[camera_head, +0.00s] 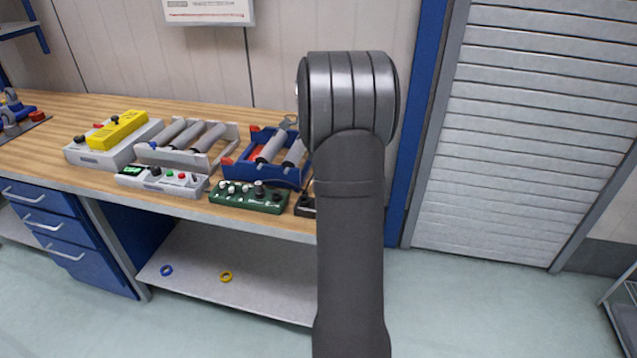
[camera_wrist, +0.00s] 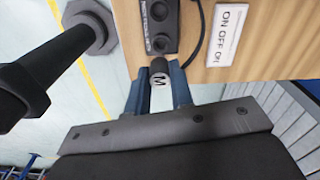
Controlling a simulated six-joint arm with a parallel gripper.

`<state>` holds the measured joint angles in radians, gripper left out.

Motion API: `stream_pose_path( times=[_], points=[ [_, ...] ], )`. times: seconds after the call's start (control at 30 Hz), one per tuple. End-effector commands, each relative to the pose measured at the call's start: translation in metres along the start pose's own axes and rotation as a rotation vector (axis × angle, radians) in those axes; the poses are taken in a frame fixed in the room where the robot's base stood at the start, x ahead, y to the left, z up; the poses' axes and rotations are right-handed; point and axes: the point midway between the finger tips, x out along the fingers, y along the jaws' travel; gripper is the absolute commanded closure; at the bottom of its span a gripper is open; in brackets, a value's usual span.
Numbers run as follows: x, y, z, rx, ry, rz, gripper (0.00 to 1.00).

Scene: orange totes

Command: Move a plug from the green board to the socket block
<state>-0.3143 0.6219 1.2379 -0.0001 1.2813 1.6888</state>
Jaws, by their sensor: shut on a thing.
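The green board (camera_head: 250,198) lies near the front edge of the workbench, with several dark and pale plugs standing in it. To its right is the dark socket block (camera_head: 304,207), mostly hidden behind my arm. In the wrist view the socket block (camera_wrist: 152,14) shows round openings and small white lettering. My gripper (camera_wrist: 159,80) is shut on a dark plug marked "M" (camera_wrist: 158,69), held between its two blue fingers. The plug overlaps the near end of the block in this view; I cannot tell whether it is seated in a socket or above it.
A white "ON OFF ON" label (camera_wrist: 228,35) lies on the wood beside the block. Behind the board stand a blue tote (camera_head: 235,171) and a grey tray (camera_head: 160,157) with cylinders. A control box (camera_head: 160,181) is left of the board. The bench edge is close.

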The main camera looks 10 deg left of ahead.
Motion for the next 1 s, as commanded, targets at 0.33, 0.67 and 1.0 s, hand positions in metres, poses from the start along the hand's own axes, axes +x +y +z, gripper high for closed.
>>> stream_pose_path(
  times=[0.33,0.67,1.0],
  points=[
    [0.034,0.001,-0.011,0.0,0.0,0.002,1.0],
    [0.061,0.001,-0.011,0.0,-0.001,0.0,1.0],
    [0.065,0.0,-0.011,0.0,-0.001,-0.001,1.0]
  ],
)
